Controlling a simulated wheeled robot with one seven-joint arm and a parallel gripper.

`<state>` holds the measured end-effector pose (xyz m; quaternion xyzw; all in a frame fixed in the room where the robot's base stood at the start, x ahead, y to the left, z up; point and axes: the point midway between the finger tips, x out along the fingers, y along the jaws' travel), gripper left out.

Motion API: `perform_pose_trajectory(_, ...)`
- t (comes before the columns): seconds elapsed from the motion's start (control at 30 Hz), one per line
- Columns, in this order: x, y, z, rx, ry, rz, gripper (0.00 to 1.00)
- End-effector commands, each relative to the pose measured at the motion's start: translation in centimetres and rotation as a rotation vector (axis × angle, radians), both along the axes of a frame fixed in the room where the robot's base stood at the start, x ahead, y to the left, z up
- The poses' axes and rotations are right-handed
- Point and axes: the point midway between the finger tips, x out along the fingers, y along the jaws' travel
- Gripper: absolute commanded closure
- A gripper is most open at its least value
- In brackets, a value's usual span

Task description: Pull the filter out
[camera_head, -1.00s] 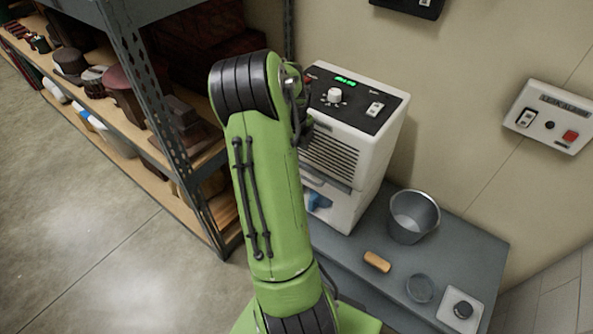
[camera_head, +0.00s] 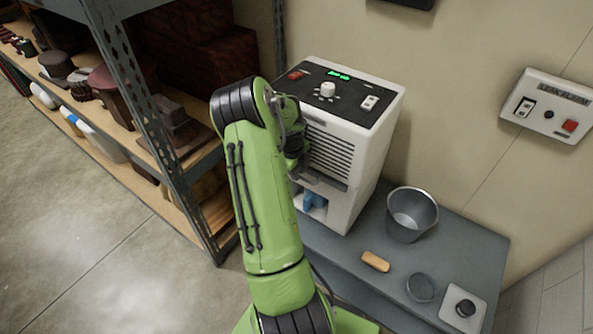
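The white machine (camera_head: 368,150) stands on a grey bench, with a black top panel holding a green display, a knob, a switch and a red button. Its front has a louvred grille (camera_head: 330,150). Below the grille is a dark grey strip (camera_head: 322,181); I cannot tell if this is the filter's edge. Under it, an opening shows a blue part (camera_head: 314,200). My green arm covers the left of the machine's front. My gripper (camera_head: 297,166) is at the front's left side by the grille; its fingers are mostly hidden, and contact cannot be made out.
On the bench (camera_head: 345,262) are a metal bucket (camera_head: 412,214), a tan block (camera_head: 375,261), a round grey lid (camera_head: 420,288) and a white box with a black knob (camera_head: 462,308). Metal shelving (camera_head: 160,130) stands close on the left. A leak alarm panel (camera_head: 547,106) is on the wall.

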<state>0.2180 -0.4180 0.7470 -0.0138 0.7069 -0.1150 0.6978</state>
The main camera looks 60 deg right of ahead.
Motion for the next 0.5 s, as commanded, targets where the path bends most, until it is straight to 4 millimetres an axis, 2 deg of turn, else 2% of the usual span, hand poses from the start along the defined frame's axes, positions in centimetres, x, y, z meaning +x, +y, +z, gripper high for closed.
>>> perform_pose_trajectory(0.03,0.0,0.0,0.01,0.0,0.0,0.0,0.91)
perform_pose_trajectory(0.1,0.0,0.0,0.02,0.0,0.0,0.0,1.0)
perform_pose_trajectory(0.5,0.0,0.01,0.03,0.0,0.0,0.0,1.0)
